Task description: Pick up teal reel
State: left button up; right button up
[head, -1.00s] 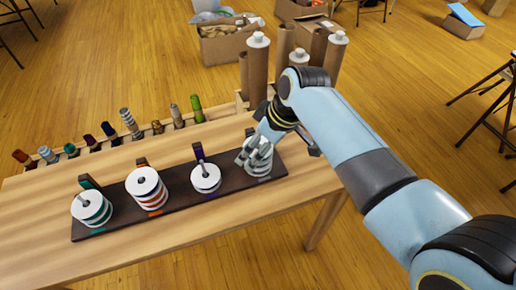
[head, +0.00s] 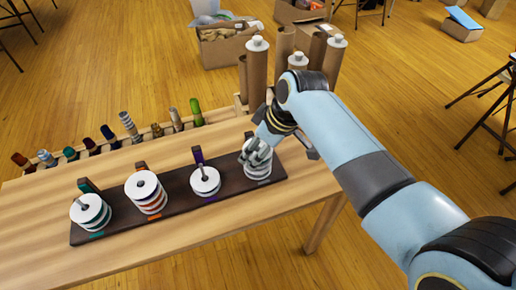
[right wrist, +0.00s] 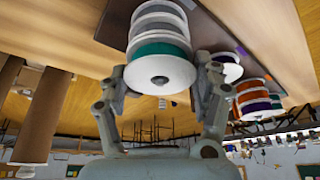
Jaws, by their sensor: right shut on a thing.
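My right gripper (right wrist: 163,76) is shut on the teal reel, with one finger on each side. In the head view my right gripper (head: 256,150) covers most of the top of this stack (head: 258,172), so the teal reel is largely hidden there. My left gripper is not in view.
The dark board (head: 170,205) also carries a left stack (head: 91,213), an orange-and-white stack (head: 147,192) and a short stack (head: 205,182). Several thread spools (head: 128,124) stand in a rack behind. Tall cardboard tubes (head: 257,75) rise behind the gripper. The table's front is clear.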

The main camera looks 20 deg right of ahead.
jog(key=shift+r, duration=0.45)
notch_tip(320, 180, up, 3)
jog(key=shift+f, duration=0.15)
jog(key=s+d+r, duration=0.7)
jog(key=d, duration=0.2)
jog(key=shift+d, duration=0.15)
